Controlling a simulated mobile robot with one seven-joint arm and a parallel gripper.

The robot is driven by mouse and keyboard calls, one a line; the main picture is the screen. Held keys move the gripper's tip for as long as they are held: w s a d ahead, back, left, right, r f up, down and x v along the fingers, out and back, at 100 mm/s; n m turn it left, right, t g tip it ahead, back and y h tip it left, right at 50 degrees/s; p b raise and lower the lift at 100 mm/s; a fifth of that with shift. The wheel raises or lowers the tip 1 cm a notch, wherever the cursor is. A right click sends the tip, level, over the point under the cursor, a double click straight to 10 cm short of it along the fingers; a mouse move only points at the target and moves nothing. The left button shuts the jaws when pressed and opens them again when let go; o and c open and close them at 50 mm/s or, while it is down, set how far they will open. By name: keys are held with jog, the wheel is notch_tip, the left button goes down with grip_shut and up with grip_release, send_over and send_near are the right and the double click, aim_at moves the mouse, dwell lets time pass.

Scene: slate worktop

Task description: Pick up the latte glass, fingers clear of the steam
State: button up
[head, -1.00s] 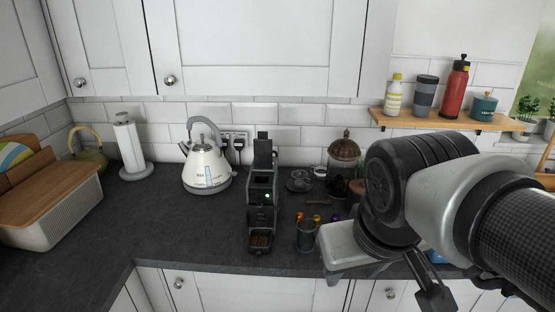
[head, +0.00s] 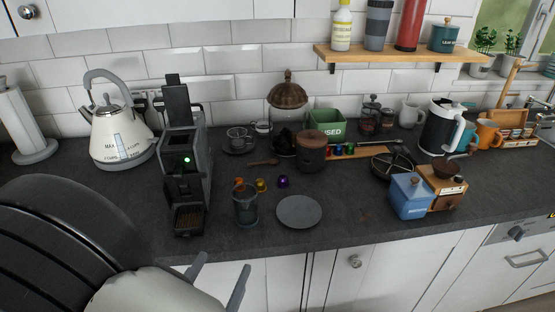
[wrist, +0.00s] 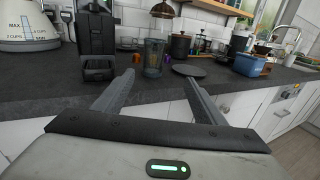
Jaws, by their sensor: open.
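The latte glass (head: 245,206) is a clear, grey-tinted tumbler standing upright near the worktop's front edge, just right of the coffee machine. In the wrist view the glass (wrist: 153,58) stands ahead, beyond the fingertips. My gripper (head: 225,261) is at the lower left of the head view, in front of the worktop edge. Its two fingers are spread and empty, pointing toward the glass without touching it; the wrist view shows the gap between them (wrist: 159,77). I see no steam.
The black coffee machine (head: 186,170) stands close left of the glass. A dark round plate (head: 299,212) lies close on its right. Coloured capsules (head: 261,184) sit just behind it. A blue box (head: 410,195) and a wooden grinder (head: 446,188) are further right. The worktop front is mostly clear.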

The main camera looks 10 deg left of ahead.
aim_at(242, 216)
jog(key=shift+n, duration=0.3)
jog(key=w, duration=1.1)
jog(key=shift+w+d+f, duration=0.3)
jog(key=shift+w+d, duration=0.1)
jog(key=w, duration=0.3)
jog(key=w+b, duration=0.1)
jog(key=w, duration=0.1)
jog(key=shift+d+f, duration=0.25)
jog(key=c, duration=1.3)
